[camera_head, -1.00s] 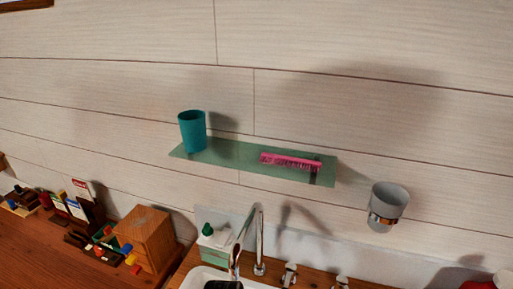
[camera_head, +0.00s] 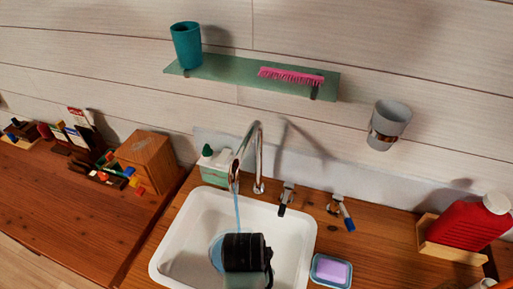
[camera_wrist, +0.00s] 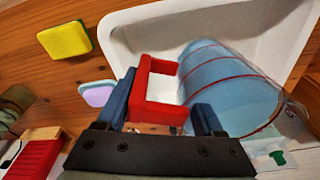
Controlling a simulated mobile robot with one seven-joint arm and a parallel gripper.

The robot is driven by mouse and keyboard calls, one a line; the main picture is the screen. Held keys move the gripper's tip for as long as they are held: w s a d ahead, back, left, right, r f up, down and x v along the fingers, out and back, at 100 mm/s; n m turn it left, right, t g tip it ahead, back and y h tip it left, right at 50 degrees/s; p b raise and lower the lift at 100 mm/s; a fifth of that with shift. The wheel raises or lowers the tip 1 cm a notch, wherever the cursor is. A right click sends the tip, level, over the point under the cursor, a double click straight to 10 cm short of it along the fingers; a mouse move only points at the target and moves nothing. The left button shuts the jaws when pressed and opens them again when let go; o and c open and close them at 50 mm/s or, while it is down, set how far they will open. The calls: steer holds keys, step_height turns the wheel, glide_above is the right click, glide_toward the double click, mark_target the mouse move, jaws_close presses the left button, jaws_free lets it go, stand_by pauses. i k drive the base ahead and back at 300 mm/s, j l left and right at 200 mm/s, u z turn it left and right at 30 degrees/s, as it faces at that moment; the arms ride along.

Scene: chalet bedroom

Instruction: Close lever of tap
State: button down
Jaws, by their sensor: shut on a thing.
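The curved chrome tap (camera_head: 258,150) stands behind the white sink (camera_head: 168,245). A thin blue stream of water (camera_head: 238,208) falls from its spout. To its right are two levers: a dark-tipped one (camera_head: 285,197) and a blue-tipped one (camera_head: 342,211). My gripper (camera_wrist: 163,100) is shut on the red square handle of a light-blue mug (camera_wrist: 225,85) with red bands. The mug is over the sink basin, tilted in the wrist view. In the head view my black wrist hides most of the mug (camera_head: 216,251), which lies near the stream's lower end.
A soap dish (camera_head: 331,270) with purple soap sits right of the sink. A red bottle (camera_head: 470,224) stands in a wooden holder at the right. A glass shelf (camera_head: 225,68) and a cup in a wall ring (camera_head: 391,117) are above. A yellow sponge (camera_wrist: 65,40) shows in the wrist view.

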mark_target(343, 211)
steer(key=l+z, duration=0.2)
steer(key=z, duration=0.15)
steer(key=l+z, duration=0.3)
